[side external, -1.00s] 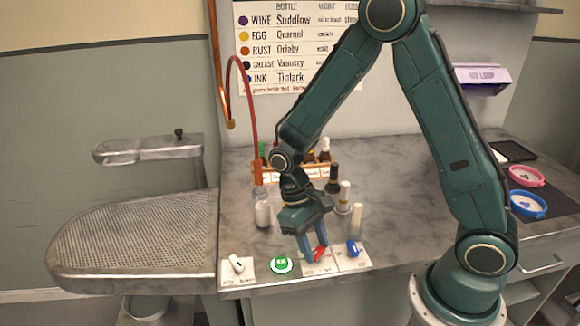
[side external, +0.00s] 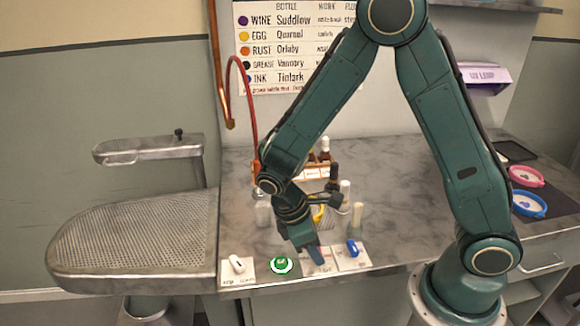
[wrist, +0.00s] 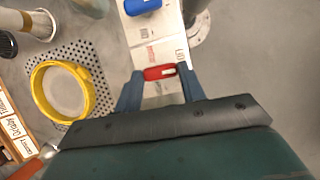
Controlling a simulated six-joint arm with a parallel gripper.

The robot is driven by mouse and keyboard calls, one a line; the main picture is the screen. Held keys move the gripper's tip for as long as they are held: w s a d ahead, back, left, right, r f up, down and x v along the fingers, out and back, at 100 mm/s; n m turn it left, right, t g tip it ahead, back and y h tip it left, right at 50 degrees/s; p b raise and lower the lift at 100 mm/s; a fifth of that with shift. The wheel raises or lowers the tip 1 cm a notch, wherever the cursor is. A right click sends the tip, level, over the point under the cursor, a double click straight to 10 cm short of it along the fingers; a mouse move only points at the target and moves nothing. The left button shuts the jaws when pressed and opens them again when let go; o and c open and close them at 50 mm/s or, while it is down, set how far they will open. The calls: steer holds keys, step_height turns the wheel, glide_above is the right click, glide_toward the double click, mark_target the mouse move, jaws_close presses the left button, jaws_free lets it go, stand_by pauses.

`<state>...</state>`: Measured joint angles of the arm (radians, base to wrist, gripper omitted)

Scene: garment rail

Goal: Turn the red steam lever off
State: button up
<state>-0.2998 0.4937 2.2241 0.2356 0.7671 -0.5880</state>
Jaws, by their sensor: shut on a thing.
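The red steam lever (wrist: 158,72) lies between my gripper's two blue-grey fingers in the wrist view. It sits on a white labelled plate (wrist: 155,50). My gripper (wrist: 158,88) is shut on the lever, one finger at each end of it. In the side view my gripper (side external: 312,256) is down at the front edge of the counter, and its fingers hide the red lever there. A blue lever (side external: 353,247) is just right of my gripper on its own white plate, and it also shows in the wrist view (wrist: 142,6).
A green button (side external: 282,265) and a white lever (side external: 236,263) are left of my gripper. Several bottles stand behind it, with a yellow ring dish (wrist: 62,90) among them. A perforated pressing board (side external: 140,240) is at the left.

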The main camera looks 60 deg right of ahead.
steer(key=shift+n, duration=0.3)
steer(key=o, duration=1)
steer(key=shift+r, duration=0.1)
steer(key=v, duration=1.3)
steer(key=shift+a+r, duration=0.2)
steer(key=shift+r, duration=0.15)
